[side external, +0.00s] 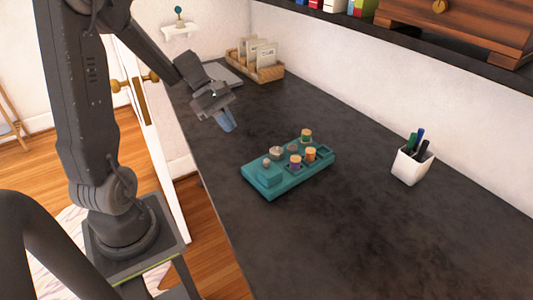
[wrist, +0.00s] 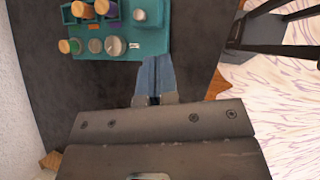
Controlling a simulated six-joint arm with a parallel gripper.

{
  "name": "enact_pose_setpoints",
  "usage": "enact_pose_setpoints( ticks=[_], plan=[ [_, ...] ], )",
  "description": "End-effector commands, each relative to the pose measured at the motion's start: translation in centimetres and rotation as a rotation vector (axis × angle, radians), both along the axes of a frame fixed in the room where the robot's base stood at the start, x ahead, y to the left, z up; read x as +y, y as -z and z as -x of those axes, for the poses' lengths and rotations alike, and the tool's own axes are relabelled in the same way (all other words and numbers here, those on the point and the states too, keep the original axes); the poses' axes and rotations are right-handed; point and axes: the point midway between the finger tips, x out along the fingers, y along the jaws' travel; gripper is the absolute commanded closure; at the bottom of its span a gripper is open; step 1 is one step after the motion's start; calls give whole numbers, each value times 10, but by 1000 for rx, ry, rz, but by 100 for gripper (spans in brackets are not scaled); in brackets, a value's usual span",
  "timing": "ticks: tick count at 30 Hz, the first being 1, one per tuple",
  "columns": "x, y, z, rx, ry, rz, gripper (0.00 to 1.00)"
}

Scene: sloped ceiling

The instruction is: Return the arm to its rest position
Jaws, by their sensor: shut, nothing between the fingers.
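My gripper (side external: 227,122) is above the dark countertop (side external: 330,240), up and to the left of a teal tray in the side view. Its blue fingers are closed together with nothing between them. In the wrist view the gripper (wrist: 154,66) points toward the teal tray's edge. The teal tray (side external: 255,188) lies on the counter and holds several small round pieces with orange, green, purple and grey colouring. The tray (wrist: 119,42) also shows at the top of the wrist view. My gripper is apart from the tray.
A white cup (side external: 411,166) with pens stands to the right of the tray. A wooden rack (side external: 268,74) with packets and a grey flat item (side external: 222,74) are at the back. A shelf (side external: 440,41) runs along the wall. The counter between is clear.

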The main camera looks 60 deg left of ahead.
Motion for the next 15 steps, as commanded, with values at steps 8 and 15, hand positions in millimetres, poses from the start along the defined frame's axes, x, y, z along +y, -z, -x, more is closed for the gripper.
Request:
enact_pose_setpoints(
  ticks=[8, 15],
  plan=[
    [-100, -60, 31, -253, 717, -466, 100],
    [-149, -93, 75, -499, 1243, -845, 100]
  ],
)
